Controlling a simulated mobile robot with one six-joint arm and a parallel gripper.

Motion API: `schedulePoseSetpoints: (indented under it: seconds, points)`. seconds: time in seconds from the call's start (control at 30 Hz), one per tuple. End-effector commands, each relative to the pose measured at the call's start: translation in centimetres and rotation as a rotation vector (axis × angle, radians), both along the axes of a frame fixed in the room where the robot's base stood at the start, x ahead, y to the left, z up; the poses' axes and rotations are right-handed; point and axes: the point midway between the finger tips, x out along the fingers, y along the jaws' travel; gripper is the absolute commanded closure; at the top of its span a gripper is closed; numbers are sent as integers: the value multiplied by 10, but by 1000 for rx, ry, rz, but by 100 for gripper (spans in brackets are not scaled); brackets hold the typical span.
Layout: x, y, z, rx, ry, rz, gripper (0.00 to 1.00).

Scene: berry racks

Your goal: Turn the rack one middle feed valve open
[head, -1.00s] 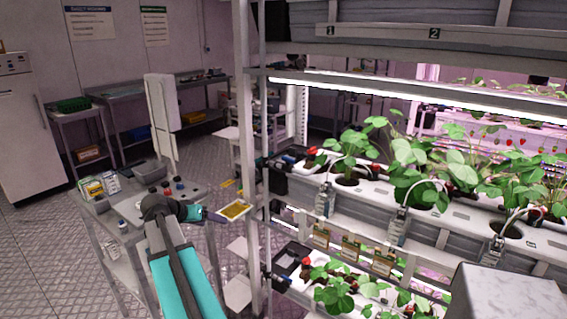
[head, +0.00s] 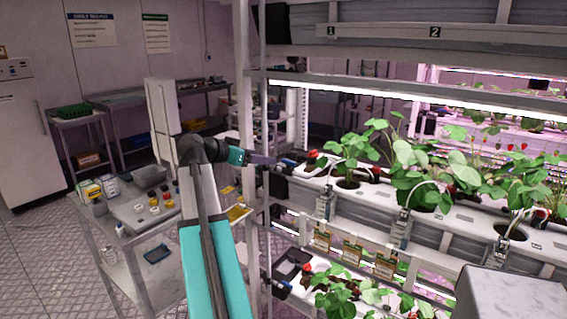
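The middle feed valve (head: 285,163) is a small dark fitting with a bluish part at the left end of the rack's middle shelf. My gripper (head: 268,160) is at the left rack post, level with this shelf and pointing right at the valve. Its grey fingers overlap the valve's left side in the picture. I cannot tell whether they touch it. The finger gap is too small to make out, and the valve handle's angle is partly hidden. A red-capped part (head: 312,155) sits just right of the valve.
The upright rack post (head: 246,100) stands close beside my gripper. A lower valve (head: 278,287) is at the bottom shelf's left end. A cart (head: 150,210) with jars and a tray stands left of my arm.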

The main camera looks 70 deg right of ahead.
Motion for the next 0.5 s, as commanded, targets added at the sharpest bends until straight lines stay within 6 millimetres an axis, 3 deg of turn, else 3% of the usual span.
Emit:
schedulePoseSetpoints:
  seconds: [0.27,0.5]
  points:
    - [-1,-3,-2,1,0,0,33]
    - [-8,-21,-9,2,2,-1,33]
